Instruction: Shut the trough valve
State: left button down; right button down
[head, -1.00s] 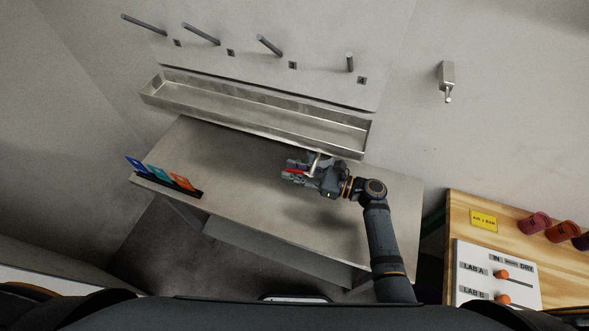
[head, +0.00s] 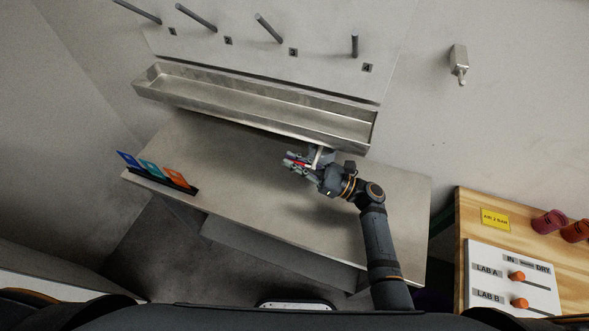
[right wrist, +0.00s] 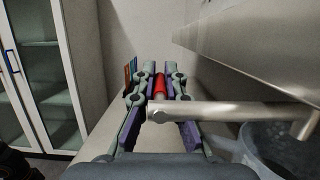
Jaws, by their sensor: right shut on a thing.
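The steel trough (head: 250,111) is fixed to the wall above the bench. Its drain pipe (right wrist: 235,110) runs across the right wrist view, and a bit of it shows below the trough in the head view. The valve's red handle (right wrist: 160,86) sits at the pipe's end. My right gripper (head: 292,162) is shut on the red handle, which lies between its two fingers (right wrist: 160,82) and is partly hidden by them. The handle points left, away from my wrist, in the head view. My left gripper is not in view.
A rack (head: 160,180) with several coloured cards stands at the left end of the bench (head: 245,185). Pegs (head: 269,28) stick out of the wall above the trough. A wooden table with a labelled white board (head: 500,252) is at the right. The bench's middle is clear.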

jog(key=c, duration=1.4)
grip_release()
jog(key=shift+d, duration=0.1)
jog(key=v, duration=1.2)
jog(key=shift+f, duration=0.1)
